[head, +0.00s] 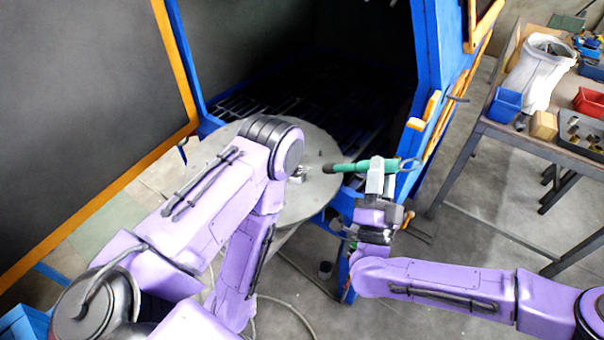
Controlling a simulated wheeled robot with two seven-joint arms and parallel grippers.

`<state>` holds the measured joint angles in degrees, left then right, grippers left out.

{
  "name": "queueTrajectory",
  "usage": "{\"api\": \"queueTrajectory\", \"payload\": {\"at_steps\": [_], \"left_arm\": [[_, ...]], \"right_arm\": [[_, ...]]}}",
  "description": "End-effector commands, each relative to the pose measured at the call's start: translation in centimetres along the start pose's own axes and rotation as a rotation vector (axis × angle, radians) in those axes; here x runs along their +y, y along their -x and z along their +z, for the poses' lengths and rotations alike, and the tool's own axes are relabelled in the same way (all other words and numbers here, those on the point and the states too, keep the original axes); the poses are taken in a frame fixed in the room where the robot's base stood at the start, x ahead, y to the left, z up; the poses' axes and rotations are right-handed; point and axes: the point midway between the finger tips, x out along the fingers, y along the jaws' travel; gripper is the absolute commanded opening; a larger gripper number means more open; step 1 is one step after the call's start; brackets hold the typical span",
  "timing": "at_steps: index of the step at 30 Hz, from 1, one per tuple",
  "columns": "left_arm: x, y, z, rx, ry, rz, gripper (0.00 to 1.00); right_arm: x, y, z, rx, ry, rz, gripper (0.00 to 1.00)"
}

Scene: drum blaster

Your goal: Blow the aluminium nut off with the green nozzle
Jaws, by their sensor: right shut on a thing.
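The green nozzle (350,167) lies roughly level in the head view, with its dark tip pointing left over the right edge of the round grey plate (322,150). My right gripper (377,172) is shut on the nozzle near its right end, where a ring shows. A small silvery piece, seemingly the aluminium nut (299,173), is on the plate, left of the nozzle tip and apart from it. It is too small to make out clearly. My left arm covers the plate's left part, and my left gripper does not show.
The blue cabinet (428,70) stands open behind the plate, with a dark slatted floor inside. Its orange-edged door (90,90) is at left. At right, a workbench (527,141) holds a white sack (541,75), a blue bin (504,105) and a red bin (589,101).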

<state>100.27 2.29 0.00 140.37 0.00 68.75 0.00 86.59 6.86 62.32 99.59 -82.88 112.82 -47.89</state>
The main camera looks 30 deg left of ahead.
Motion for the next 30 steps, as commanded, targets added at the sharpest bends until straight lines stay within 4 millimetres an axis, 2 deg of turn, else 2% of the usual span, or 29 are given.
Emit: {"api": "queueTrajectory", "payload": {"at_steps": [11, 24, 30], "left_arm": [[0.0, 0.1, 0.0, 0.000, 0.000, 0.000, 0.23], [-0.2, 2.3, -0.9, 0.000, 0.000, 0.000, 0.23], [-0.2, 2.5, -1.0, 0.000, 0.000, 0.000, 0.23]], "right_arm": [[-0.1, -0.1, -0.1, 0.001, 0.000, -0.001, 0.00], [-3.3, -3.0, -3.0, 0.001, 0.000, -0.002, 0.00], [-3.8, -3.4, -3.4, 0.001, 0.000, 0.000, 0.00]]}}
